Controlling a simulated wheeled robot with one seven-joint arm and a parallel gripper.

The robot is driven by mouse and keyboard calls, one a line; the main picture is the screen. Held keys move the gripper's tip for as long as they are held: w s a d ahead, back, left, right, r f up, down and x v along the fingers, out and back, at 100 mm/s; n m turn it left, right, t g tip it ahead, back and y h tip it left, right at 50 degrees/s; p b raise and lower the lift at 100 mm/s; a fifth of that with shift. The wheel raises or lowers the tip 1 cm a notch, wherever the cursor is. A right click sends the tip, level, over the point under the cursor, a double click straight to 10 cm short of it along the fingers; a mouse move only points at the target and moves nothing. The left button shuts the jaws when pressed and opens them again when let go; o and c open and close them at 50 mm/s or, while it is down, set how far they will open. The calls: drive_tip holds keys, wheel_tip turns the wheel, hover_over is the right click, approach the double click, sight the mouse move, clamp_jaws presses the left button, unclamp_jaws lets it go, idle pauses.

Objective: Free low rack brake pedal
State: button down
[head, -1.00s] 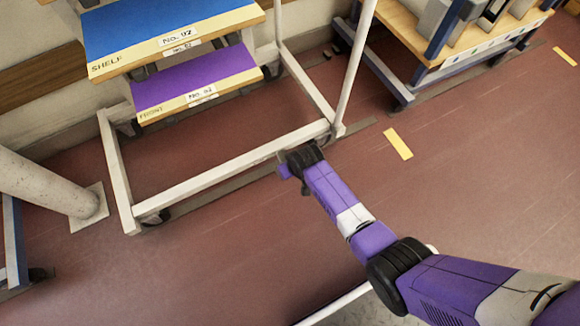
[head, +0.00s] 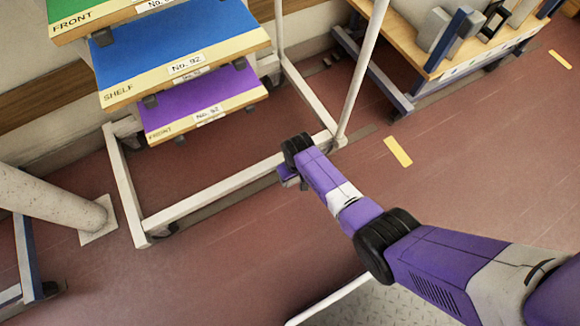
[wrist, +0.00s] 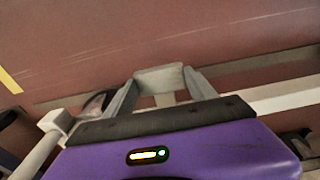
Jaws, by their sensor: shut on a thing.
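The low rack has a white frame (head: 215,193) with sloped shelves, among them a blue one and a purple one (head: 200,102) labelled No. 92. My gripper (wrist: 160,84) is at the rack's front bottom bar, near its right corner. In the wrist view its two grey fingers are closed on a flat grey plate, which looks like the brake pedal (wrist: 160,76). In the head view, my wrist hides most of the fingers and the pedal. A dark caster (wrist: 97,103) shows beside the left finger in the wrist view.
A workbench on a blue frame (head: 400,100) stands at the upper right. A thick pale post (head: 50,195) with a floor plate is at the left. A yellow floor strip (head: 398,151) lies right of the rack. The red floor there is open.

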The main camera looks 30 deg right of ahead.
drive_tip(key=shift+w+r+g+b, duration=0.4)
drive_tip(key=shift+g+b, duration=0.2)
drive_tip(key=shift+g, duration=0.4)
drive_tip(key=shift+r+g+b, duration=0.35)
drive_tip(key=shift+g+b, duration=0.1)
drive_tip(key=shift+g, duration=0.05)
drive_tip(key=shift+c, duration=1.4)
unclamp_jaws()
drive_tip(key=shift+w+r, duration=0.1)
wheel_tip(320, 180, up, 8)
drive_tip(key=w+p, duration=0.1)
drive_tip(key=p, duration=0.3)
drive_tip(key=shift+w+f, duration=0.15)
drive_tip(key=shift+f, duration=0.05)
